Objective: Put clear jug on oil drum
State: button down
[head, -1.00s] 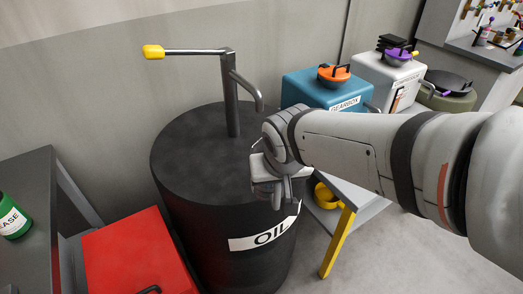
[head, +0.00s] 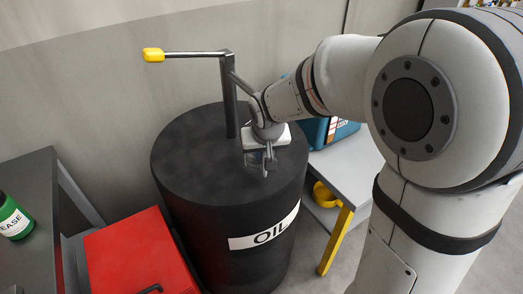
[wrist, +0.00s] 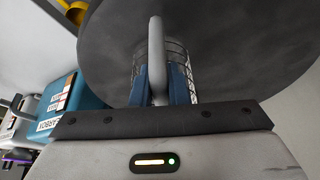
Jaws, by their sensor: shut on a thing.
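The oil drum (head: 195,150) is a black drum with a white OIL label and a dark flat top. Its top also fills much of the wrist view (wrist: 235,50). My gripper (head: 260,158) is over the right part of the drum's top. In the wrist view my gripper's blue fingers (wrist: 158,88) are shut on the pale grey handle of the clear jug (wrist: 174,52). The jug's see-through wall with fine lines shows behind the fingers. In the head view the jug is small and mostly hidden by my gripper. I cannot tell whether its base touches the drum.
A pump (head: 230,95) with a yellow-tipped lever (head: 153,54) rises from the drum's back, close to my gripper. A red box (head: 138,250) and a grey table with a green bottle (head: 14,218) stand left. A blue box (head: 330,132) stands right. The drum's left top is clear.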

jog(key=shift+f, duration=0.2)
jog(key=c, duration=1.4)
grip_release()
